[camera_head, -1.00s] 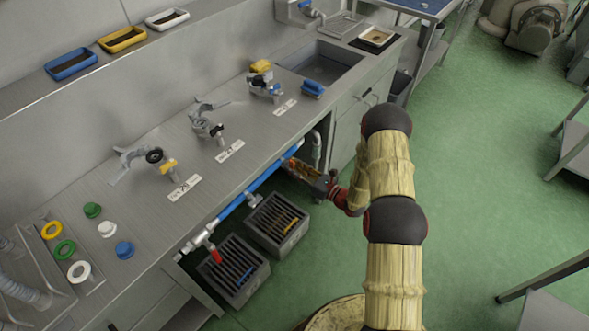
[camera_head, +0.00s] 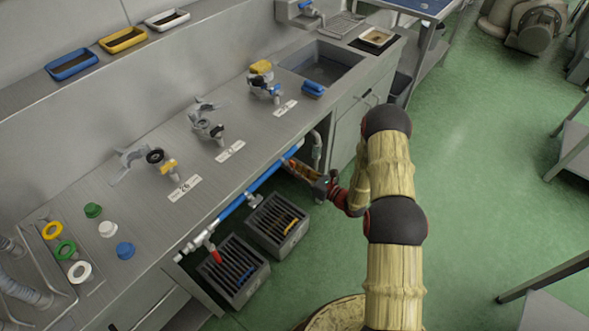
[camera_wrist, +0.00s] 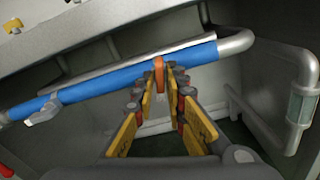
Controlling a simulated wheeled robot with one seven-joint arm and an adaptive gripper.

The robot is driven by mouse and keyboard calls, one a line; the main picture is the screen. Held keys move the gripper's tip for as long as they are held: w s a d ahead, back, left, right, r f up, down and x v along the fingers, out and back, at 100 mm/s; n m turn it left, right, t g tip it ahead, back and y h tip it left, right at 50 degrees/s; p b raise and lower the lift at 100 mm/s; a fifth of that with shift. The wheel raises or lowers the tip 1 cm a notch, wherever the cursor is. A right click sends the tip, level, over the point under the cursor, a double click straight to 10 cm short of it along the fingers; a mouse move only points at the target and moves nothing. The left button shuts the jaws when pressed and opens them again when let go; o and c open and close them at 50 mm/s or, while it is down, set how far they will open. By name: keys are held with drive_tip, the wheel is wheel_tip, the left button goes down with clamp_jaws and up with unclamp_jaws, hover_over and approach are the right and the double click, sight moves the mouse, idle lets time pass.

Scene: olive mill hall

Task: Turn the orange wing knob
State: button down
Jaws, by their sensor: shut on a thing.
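The orange wing knob (camera_wrist: 159,75) sits on the blue pipe (camera_wrist: 110,83) under the counter's front edge. In the wrist view it stands upright between the fingertips. My gripper (camera_wrist: 161,88) is shut on it, with yellow finger pads on both sides. In the head view my gripper (camera_head: 297,164) reaches in from the right to the right part of the blue pipe (camera_head: 262,180). There the fingers mostly hide the knob.
A grey lever (camera_wrist: 43,113) and a red-handled valve (camera_head: 214,254) are further left on the pipework. A vertical pipe with a sight glass (camera_wrist: 301,105) stands right. Slatted crates (camera_head: 279,247) sit on the floor below. The green floor on the right is open.

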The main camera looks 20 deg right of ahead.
drive_tip(key=shift+d+m+p, duration=0.15)
drive_tip(key=shift+m+p, duration=2.15)
drive_tip(key=shift+m, duration=5.1)
drive_tip(key=c, duration=2)
unclamp_jaws()
drive_tip(key=shift+o, duration=0.2)
